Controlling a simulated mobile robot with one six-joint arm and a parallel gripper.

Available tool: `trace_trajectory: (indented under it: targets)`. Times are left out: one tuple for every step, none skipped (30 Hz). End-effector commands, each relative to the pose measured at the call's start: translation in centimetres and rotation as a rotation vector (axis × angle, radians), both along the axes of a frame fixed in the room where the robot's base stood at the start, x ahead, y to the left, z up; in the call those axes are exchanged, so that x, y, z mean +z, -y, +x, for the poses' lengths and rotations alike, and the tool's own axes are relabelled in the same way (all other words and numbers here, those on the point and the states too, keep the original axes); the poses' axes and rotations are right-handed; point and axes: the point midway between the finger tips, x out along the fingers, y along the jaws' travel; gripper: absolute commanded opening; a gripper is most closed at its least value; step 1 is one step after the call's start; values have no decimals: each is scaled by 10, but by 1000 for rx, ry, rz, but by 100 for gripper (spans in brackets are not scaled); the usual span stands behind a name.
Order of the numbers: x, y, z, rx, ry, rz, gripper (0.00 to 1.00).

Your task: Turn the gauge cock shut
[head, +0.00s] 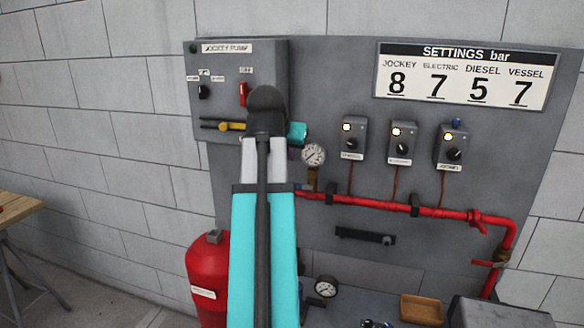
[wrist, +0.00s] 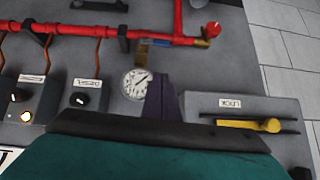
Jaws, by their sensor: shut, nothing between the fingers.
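The gauge cock is a small brass fitting (head: 313,176) between the round white gauge (head: 313,154) and the red pipe in the head view. In the wrist view, which is turned upside down, the brass cock (wrist: 142,50) shows above the gauge (wrist: 136,84), with a blue handle (wrist: 158,42) lying along the pipe. My gripper (wrist: 165,82) is shut and empty; its dark fingertips are beside the gauge and apart from the blue handle. In the head view my arm hides the fingers and part of the cock's surroundings.
A red pipe (head: 385,206) runs across the grey panel below several pressure switches. A yellow lever (wrist: 248,124) in a slot marked LOCK lies right of my fingers in the wrist view. A red tank (head: 206,275) stands below. A wooden tray (head: 422,310) is at lower right.

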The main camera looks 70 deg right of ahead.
Motion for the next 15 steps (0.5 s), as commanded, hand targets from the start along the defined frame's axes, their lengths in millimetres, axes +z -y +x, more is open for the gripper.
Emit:
trace_trajectory:
  targets:
    - [-1, 1, 0, 0, 0, 0, 0]
    - [-2, 2, 0, 0, 0, 0, 0]
    - [-3, 3, 0, 0, 0, 0, 0]
    - [-4, 4, 1, 0, 0, 0, 0]
    - [-5, 6, 1, 0, 0, 0, 0]
    - [-7, 7, 1, 0, 0, 1, 0]
    - [-9, 9, 1, 0, 0, 2, 0]
    - [-11, 11, 1, -1, -1, 2, 0]
    - [-13, 13, 2, 0, 0, 2, 0]
    - [-14, 15, 2, 0, 0, 1, 0]
    - [-16, 17, 2, 0, 0, 1, 0]
    - [-19, 19, 2, -1, -1, 2, 0]
    - [-21, 21, 3, -1, -1, 3, 0]
    - [-23, 23, 3, -1, -1, 2, 0]
    - [-25, 26, 3, 0, 0, 1, 0]
